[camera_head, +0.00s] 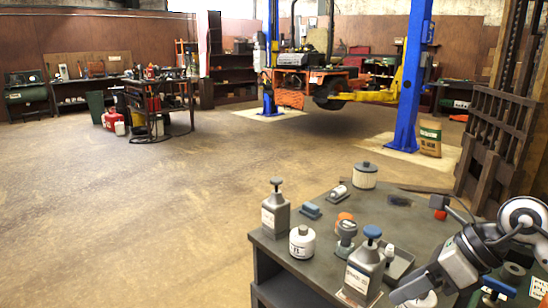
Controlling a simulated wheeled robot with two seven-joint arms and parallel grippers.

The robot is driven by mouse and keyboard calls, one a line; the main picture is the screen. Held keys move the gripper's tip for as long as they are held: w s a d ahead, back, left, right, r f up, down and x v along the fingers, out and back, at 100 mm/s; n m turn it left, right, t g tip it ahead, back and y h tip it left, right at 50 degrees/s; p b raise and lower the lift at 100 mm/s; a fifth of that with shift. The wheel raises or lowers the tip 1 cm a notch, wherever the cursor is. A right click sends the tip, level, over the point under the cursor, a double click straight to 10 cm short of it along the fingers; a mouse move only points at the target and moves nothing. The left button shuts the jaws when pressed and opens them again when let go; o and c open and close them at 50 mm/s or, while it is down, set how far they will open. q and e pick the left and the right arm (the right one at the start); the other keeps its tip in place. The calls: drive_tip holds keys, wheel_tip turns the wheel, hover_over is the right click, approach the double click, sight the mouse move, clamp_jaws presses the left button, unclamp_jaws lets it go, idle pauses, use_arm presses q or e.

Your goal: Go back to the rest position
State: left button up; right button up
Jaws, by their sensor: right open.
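My right gripper (448,290) is in the lower right corner, at the end of my grey and black arm. It is open, its fingers spread apart, and I see nothing held in it. It is over the near right part of the dark workbench (292,258). The dark grey bottle with a blue cap (361,270) stands just left of it, and the gripper hides part of the bench top. My left gripper is not in view.
On the bench stand a grey bottle (275,212), a white jar (302,242), a white filter (364,175) and a grey tray (399,264). A blue lift post (410,90) and raised orange mower (300,85) are behind. The floor at left (130,215) is clear.

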drive_tip(key=s+a+r+m+t+y, duration=0.1)
drive_tip(key=s+a+m+t+y, duration=0.15)
drive_tip(key=a+m+y, duration=0.4)
drive_tip(key=s+a+r+m+t+y, duration=0.1)
drive_tip(key=a+r+m+t+y, duration=0.1)
drive_tip(key=a+m+t+y, duration=0.35)
wheel_tip(320, 180, down, 7)
drive_tip(key=d+m+t+h, duration=0.3)
drive_tip(key=m+t+h, duration=0.55)
drive_tip(key=m, duration=0.95)
drive_tip(key=s+f+m+g+h, duration=0.3)
drive_tip(key=s+f+m+g, duration=0.1)
drive_tip(key=f, duration=0.4)
drive_tip(key=s+f+m+g+h, duration=0.4)
drive_tip(key=s+f+m, duration=0.2)
drive_tip(key=f+m, duration=0.2)
drive_tip(key=shift+s+a+f+g+p, duration=0.3)
drive_tip(key=shift+f+g+p, duration=0.1)
drive_tip(key=shift+f, duration=0.2)
